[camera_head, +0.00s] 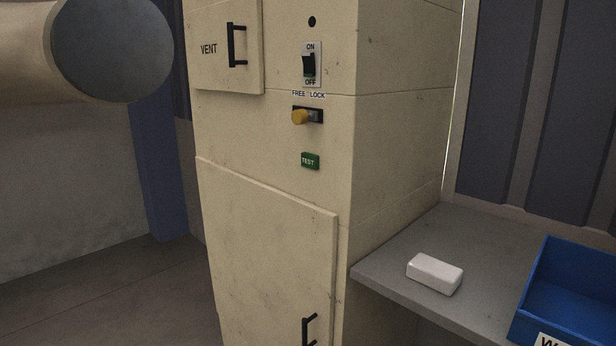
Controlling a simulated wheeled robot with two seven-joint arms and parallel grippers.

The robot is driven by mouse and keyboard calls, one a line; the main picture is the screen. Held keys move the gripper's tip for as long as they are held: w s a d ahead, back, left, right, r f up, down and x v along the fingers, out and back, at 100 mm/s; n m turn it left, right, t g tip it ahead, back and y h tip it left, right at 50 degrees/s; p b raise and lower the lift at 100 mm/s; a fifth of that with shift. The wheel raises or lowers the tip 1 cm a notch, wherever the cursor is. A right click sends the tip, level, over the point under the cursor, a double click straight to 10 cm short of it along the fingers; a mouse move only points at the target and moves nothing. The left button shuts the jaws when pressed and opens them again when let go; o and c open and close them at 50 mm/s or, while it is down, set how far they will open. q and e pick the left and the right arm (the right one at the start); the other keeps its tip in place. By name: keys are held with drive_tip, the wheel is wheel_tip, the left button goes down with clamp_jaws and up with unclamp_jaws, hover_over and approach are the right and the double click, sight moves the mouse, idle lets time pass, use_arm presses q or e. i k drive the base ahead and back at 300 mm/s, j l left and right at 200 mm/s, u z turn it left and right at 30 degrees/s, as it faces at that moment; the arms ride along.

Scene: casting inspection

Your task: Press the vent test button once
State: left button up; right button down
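The green button marked TEST (310,161) sits on the front of a cream cabinet (400,135), below a yellow knob (300,117) under a FREE / LOCK label. Nothing touches the button and it is in full view. A black ON/OFF rocker switch (309,66) is above the knob, with a small dark round spot (312,21) over it. A door marked VENT (215,70) with a black handle (237,45) is at the upper left and looks shut. Neither of my grippers is in view.
A lower cabinet door (265,235) has a black handle (309,329). A grey shelf (390,268) at the right bears a white block (434,274) and a blue bin (568,255). A large cream cylinder with a grey end (112,48) fills the upper left. Space before the button looks clear.

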sight(311, 160)
drive_tip(key=i+j, duration=0.15)
drive_tip(key=j, duration=0.3)
drive_tip(key=i+j+z, duration=0.15)
drive_tip(key=j, duration=0.3)
drive_tip(key=i+j, duration=0.15)
drive_tip(key=j, duration=0.35)
drive_tip(key=i+j+z, duration=0.15)
drive_tip(key=j, duration=0.3)
drive_tip(key=i+j, duration=0.15)
drive_tip(key=j, duration=0.35)
drive_tip(key=i+j+z, duration=0.15)
drive_tip(key=j, duration=0.35)
drive_tip(key=k, duration=0.05)
